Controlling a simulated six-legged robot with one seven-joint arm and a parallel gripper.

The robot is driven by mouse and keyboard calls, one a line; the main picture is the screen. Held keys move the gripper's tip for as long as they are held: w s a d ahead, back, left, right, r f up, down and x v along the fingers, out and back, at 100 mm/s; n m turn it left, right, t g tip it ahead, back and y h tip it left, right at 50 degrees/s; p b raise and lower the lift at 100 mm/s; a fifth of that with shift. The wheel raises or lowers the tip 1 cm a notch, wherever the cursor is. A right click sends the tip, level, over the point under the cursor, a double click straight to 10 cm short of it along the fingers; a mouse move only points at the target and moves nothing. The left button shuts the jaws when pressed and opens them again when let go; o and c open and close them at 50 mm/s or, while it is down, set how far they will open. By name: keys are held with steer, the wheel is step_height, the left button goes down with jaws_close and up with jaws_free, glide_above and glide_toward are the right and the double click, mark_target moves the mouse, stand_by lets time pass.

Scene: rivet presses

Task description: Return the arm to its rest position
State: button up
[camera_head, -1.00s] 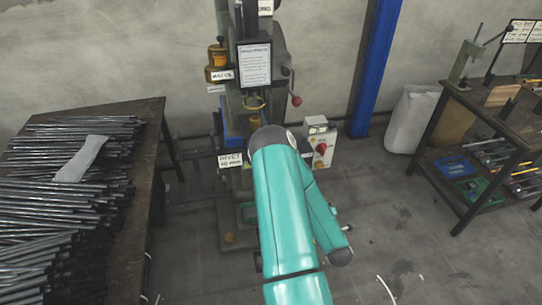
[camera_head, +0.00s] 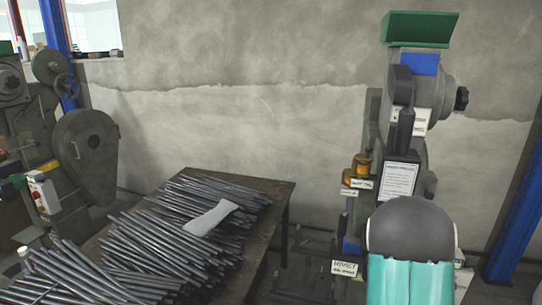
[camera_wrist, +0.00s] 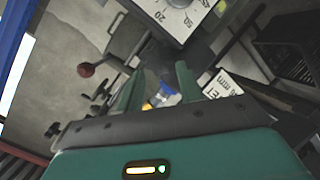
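My arm (camera_head: 408,265) shows in the head view as a teal link with a dark grey rounded joint, at the bottom right in front of the rivet press. It hides the lower part of the press, and my gripper is out of sight there. In the wrist view my gripper (camera_wrist: 158,88) shows two green fingers standing apart. Nothing is seen held between them; a blue and orange thing shows in the gap, farther off. The rivet press (camera_head: 402,85) stands against the wall, with a green top and paper labels.
A wooden table (camera_head: 272,187) at centre left bears many metal rods (camera_head: 185,245) and a grey cloth-like piece (camera_head: 211,218). Another machine (camera_head: 85,150) stands at far left, a blue post (camera_head: 515,232) at right. In the wrist view, a dial box (camera_wrist: 180,17) and red knob (camera_wrist: 86,70) lie beyond my fingers.

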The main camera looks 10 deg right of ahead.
steer(key=a+r+m+g+y, duration=0.1)
steer(key=a+r+m+y, duration=0.15)
steer(key=a+r, duration=0.6)
steer(key=a+r+m+g+y, duration=0.1)
steer(key=a+r+y, duration=0.35)
steer(key=a, duration=0.75)
steer(key=s+a+r+g, duration=0.2)
steer(key=s+a+r, duration=0.2)
steer(key=s+a, duration=0.3)
steer(key=s+a+r+g+y, duration=0.1)
steer(key=s+a+r, duration=0.4)
steer(key=s, duration=0.5)
steer(key=a+g, duration=0.1)
steer(key=a, duration=0.1)
steer(key=shift+a, duration=0.35)
